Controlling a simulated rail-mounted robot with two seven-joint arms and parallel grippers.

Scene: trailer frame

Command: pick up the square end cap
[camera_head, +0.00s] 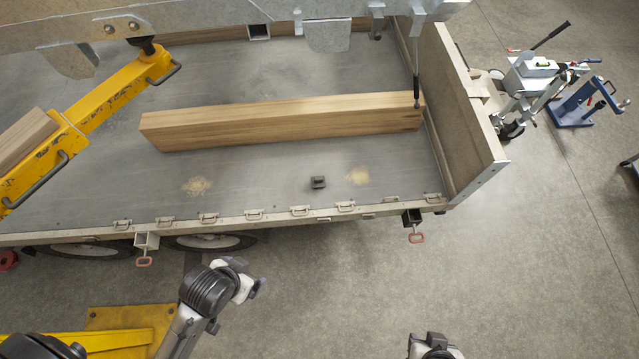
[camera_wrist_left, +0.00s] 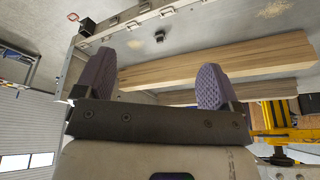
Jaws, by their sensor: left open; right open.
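The square end cap (camera_head: 318,182) is a small dark block lying on the grey trailer bed, between the long timber and the near edge rail. It also shows in the left wrist view (camera_wrist_left: 159,36), beyond and between the fingers and apart from them. My left gripper (camera_wrist_left: 154,62) is open, its two purple ribbed fingers spread wide with nothing between them. My right gripper (camera_head: 435,346) is at the bottom edge of the head view, partly cut off, open, and well away from the cap.
A long timber beam (camera_head: 285,122) lies behind the cap. The trailer's near rail (camera_head: 330,212) carries several latches, and an upright end board (camera_head: 462,110) closes the right. A yellow frame (camera_head: 105,100) slants over the left. The bed around the cap is clear except for sawdust (camera_head: 358,176).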

